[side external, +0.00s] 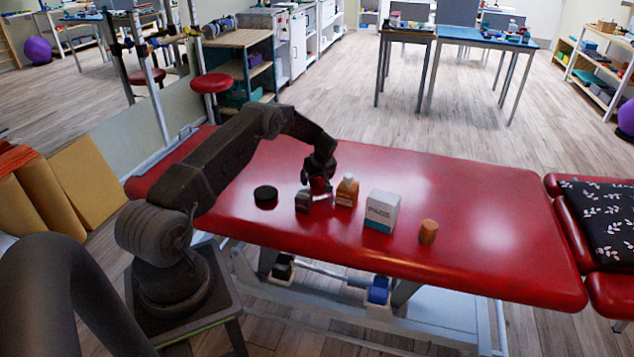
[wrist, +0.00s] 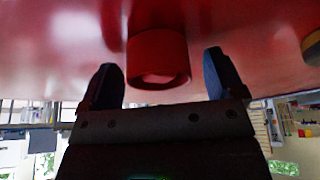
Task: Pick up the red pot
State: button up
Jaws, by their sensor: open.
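The red pot (wrist: 157,52) is a short round pot on the red table top. In the wrist view it stands between the two dark fingers of my gripper (wrist: 161,68), with a gap on each side. My gripper is open and holds nothing. In the side view my gripper (side external: 318,186) is low over the table, pointing down. There the pot is mostly hidden by the gripper, with only a little red showing at it.
The table's right part is clear.

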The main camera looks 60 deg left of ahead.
jog(key=shift+c, duration=0.3)
jog(key=c, duration=0.9)
jog(key=shift+c, duration=0.4)
jog(key=shift+r, duration=0.1)
